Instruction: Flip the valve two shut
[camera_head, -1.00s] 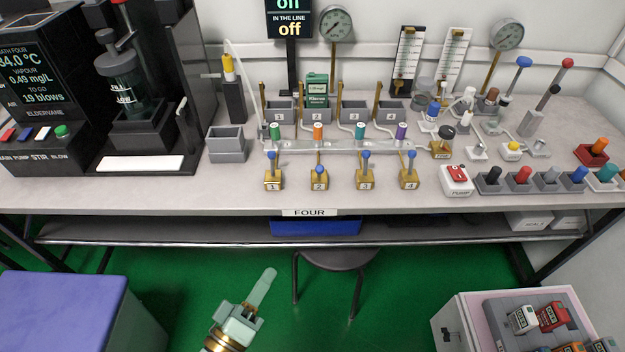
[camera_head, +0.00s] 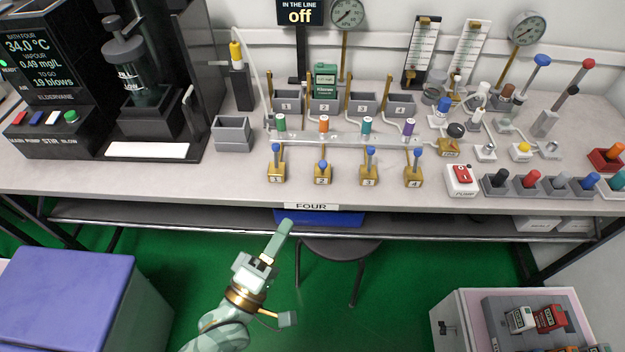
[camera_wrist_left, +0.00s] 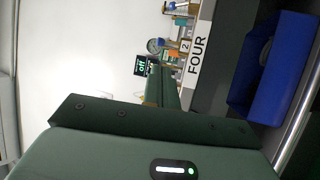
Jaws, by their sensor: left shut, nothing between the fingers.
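Valve two (camera_head: 322,176) is a small brass block marked 2 with a blue-tipped lever, second from the left in a row at the bench's front edge. Its blue tip sits lower than those of valve one (camera_head: 276,172), valve three (camera_head: 369,174) and valve four (camera_head: 413,175), whose levers stand taller. My left gripper (camera_head: 285,227) is shut and empty, below and in front of the bench edge, apart from the valves. In the left wrist view the shut fingers (camera_wrist_left: 160,88) point towards the bench, and a small 2 label (camera_wrist_left: 185,46) shows. My right gripper is out of view.
The bench front carries a FOUR label (camera_head: 311,207). A blue bin (camera_head: 345,218) sits on the shelf beneath, above a dark stool (camera_head: 340,250). A red-switched PUMP box (camera_head: 461,179) stands right of the valves. A clear manifold rail (camera_head: 340,140) lies behind them. A sign (camera_head: 300,14) reads off.

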